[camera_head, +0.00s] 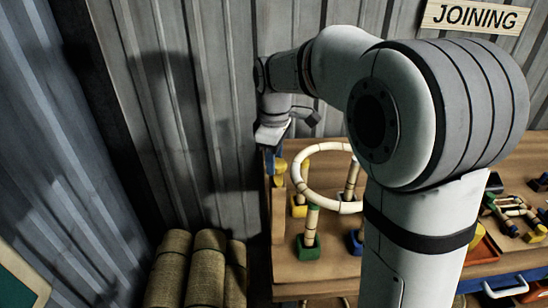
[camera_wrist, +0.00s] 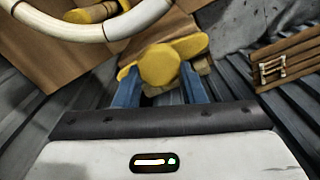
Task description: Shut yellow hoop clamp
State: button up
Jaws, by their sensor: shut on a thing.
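In the wrist view, a yellow piece with a round knob (camera_wrist: 160,66) and a crossbar sits between the two blue fingers of my gripper (camera_wrist: 158,82). It appears to be part of the yellow hoop clamp. My gripper is shut on it. In the head view, my gripper (camera_head: 271,160) points down at the table's left end, and the yellow piece (camera_head: 280,172) shows beside it. The pale rattan hoop (camera_head: 305,168) lies level on posts to the right; its curve also shows at the wrist view's upper left (camera_wrist: 92,31). My arm hides the hoop's right part.
Rattan rolls (camera_head: 207,268) stand left of the table. Small rattan pieces (camera_head: 515,215) lie at the right.

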jog(key=m, duration=0.4)
jog(key=shift+w, duration=0.1)
jog(key=m, duration=0.4)
jog(key=shift+w+d+m, duration=0.1)
jog(key=shift+d+m, duration=0.1)
jog(key=shift+m, duration=0.2)
jog(key=m, duration=0.4)
jog(key=shift+d, duration=0.15)
jog(key=shift+d+m, duration=0.15)
jog(key=shift+m, duration=2.35)
jog(key=o, duration=1)
jog(key=shift+r, duration=0.1)
